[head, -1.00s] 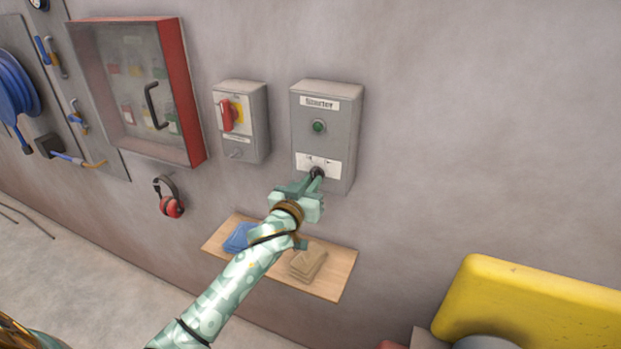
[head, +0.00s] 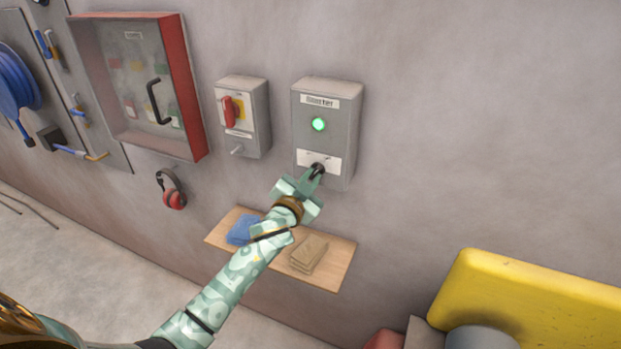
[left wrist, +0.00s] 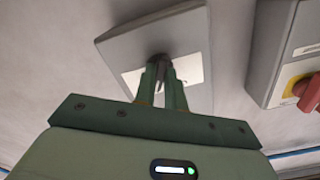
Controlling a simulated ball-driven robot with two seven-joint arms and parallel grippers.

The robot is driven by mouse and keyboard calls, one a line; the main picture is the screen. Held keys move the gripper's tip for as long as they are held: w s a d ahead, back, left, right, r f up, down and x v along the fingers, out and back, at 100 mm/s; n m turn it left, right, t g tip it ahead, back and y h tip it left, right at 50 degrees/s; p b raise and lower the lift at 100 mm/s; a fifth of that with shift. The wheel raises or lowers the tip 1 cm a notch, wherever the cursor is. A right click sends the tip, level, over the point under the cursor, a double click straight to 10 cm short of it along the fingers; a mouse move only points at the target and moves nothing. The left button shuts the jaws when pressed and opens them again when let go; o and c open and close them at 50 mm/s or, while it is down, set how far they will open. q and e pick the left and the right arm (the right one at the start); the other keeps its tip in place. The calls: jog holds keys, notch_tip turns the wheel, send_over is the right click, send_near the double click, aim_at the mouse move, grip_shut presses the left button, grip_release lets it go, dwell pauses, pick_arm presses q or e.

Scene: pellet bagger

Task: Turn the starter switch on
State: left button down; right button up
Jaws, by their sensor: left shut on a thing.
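The grey starter box (head: 340,125) is fixed to the wall, with a label at its top. Its round lamp (head: 318,124) glows bright green. Below it, on a white plate (head: 333,161), is the dark starter switch knob (head: 319,169). My left gripper (head: 312,175) is at the knob from below and is shut on it. The left wrist view shows the two green fingers (left wrist: 162,88) either side of the dark knob (left wrist: 159,62). The fingers hide part of the knob and plate. My right gripper is not in view.
A grey box with a red rotary handle (head: 230,112) is left of the starter. A red-framed glazed cabinet (head: 190,90) and red earmuffs (head: 172,190) are further left. A wooden shelf (head: 335,272) with folded cloths is below. A yellow object (head: 530,305) stands lower right.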

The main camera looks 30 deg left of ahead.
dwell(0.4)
pick_arm(q)
jog(key=c, duration=1.5)
grip_release()
jog(key=shift+o, duration=0.2)
jog(key=shift+s, duration=0.1)
jog(key=shift+s+f, duration=0.1)
jog(key=shift+s, duration=0.3)
jog(key=s+d, duration=0.1)
jog(key=s, duration=1.4)
jog(key=shift+s+b, duration=0.2)
jog(key=shift+b, duration=0.1)
